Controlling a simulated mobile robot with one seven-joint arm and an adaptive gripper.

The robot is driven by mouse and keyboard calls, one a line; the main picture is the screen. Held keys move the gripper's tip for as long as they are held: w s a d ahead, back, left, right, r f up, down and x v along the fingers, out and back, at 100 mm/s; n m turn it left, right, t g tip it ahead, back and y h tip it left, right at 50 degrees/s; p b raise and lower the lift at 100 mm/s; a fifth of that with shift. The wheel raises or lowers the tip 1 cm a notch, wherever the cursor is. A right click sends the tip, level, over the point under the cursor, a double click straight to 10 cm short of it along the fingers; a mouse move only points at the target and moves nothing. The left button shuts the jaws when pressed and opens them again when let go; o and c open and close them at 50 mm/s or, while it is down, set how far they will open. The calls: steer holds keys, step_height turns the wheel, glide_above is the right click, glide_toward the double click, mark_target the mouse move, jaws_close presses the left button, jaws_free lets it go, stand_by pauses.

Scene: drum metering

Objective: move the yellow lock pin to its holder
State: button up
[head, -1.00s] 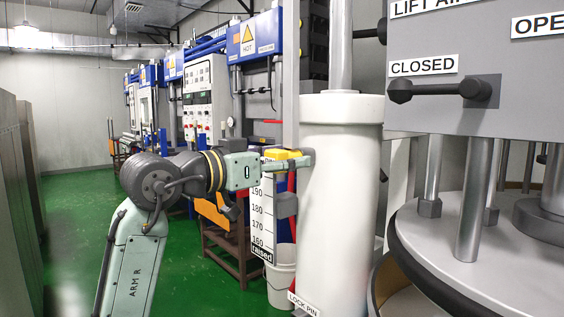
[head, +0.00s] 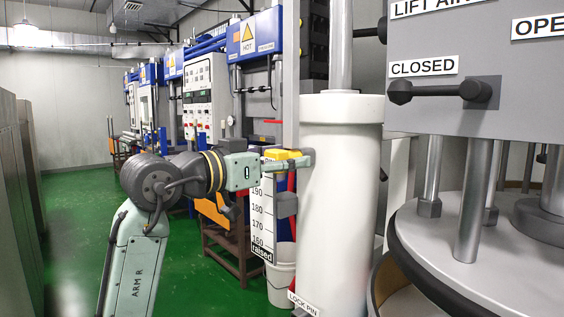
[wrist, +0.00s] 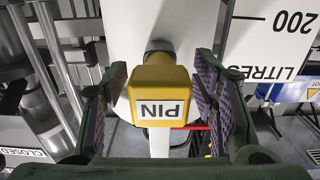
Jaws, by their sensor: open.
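The yellow lock pin (head: 282,154) sits beside the tall white cylinder, next to the litres scale. In the wrist view its block-shaped yellow head (wrist: 160,80) carries the label PIN and has a dark round part behind it. My gripper (head: 288,163) is at the pin. In the wrist view my open gripper (wrist: 163,72) has one finger on each side of the head, with gaps visible. The pin's shaft is hidden. A LOCK PIN label (head: 303,304) shows low on the white cylinder at the bottom edge; I cannot make out a holder there.
The white cylinder (head: 340,200) stands right of my gripper. The litres scale (head: 262,215) hangs just below it. The grey panel with a black lever (head: 440,90) and the round drum lid (head: 480,240) fill the right. Green floor is clear at left.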

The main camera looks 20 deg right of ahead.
steer(key=shift+c, duration=0.5)
jaws_close()
stand_by(0.3)
steer(key=shift+a, duration=0.15)
steer(key=shift+v, duration=2.9)
steer(key=shift+a, duration=0.15)
steer(key=shift+v, duration=1.85)
